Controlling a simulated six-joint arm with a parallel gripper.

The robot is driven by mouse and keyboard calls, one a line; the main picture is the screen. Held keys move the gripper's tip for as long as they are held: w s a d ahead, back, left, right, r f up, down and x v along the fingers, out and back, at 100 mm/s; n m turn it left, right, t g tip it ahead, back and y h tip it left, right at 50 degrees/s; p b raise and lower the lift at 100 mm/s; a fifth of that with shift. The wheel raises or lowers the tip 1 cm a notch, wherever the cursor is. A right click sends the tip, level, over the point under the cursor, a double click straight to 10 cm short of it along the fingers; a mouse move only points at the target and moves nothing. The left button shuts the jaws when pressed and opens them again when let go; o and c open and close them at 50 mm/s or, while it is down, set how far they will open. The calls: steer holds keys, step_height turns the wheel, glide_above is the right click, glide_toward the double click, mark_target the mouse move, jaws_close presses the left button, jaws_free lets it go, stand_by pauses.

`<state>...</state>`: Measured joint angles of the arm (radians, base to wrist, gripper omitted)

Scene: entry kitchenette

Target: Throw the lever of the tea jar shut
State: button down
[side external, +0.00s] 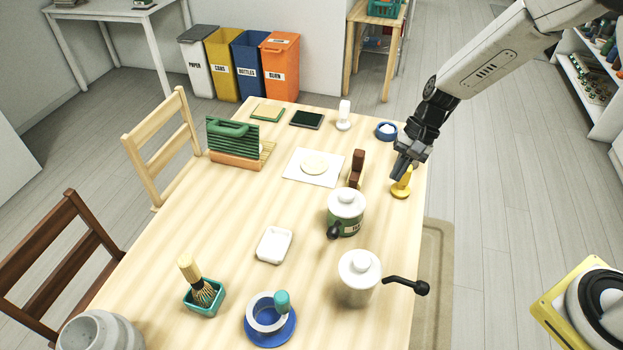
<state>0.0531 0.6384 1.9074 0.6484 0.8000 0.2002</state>
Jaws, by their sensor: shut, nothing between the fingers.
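The green jar (346,222) with a white lid stands right of the table's middle and carries a partly readable label that seems to say TEA. Its dark lever (334,231) ends in a knob at the jar's front left, close to its side. A second, white jar (357,289) stands nearer the camera, and its black lever (408,285) sticks out to the right. My gripper (399,174) is shut and empty, beyond and to the right of the green jar, just above a yellow object (401,188). I cannot tell whether it touches that object.
A brown upright block (356,170) stands behind the green jar. A white dish (274,245) lies to its left. A blue saucer with a cup (268,327) and a teal whisk holder (204,300) are at the front. The table's right edge is close to my gripper.

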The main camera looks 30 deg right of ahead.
mark_target(336, 227)
steer(key=w+f, duration=0.1)
steer(key=w+a+m+y, duration=0.1)
steer(key=w, duration=0.1)
steer(key=w+a+f+m+y, duration=0.1)
steer(key=shift+w+f, duration=0.15)
steer(key=shift+f, duration=0.15)
steer(key=x, duration=1.4)
steer(key=shift+a+r, duration=0.15)
steer(key=shift+a, duration=0.05)
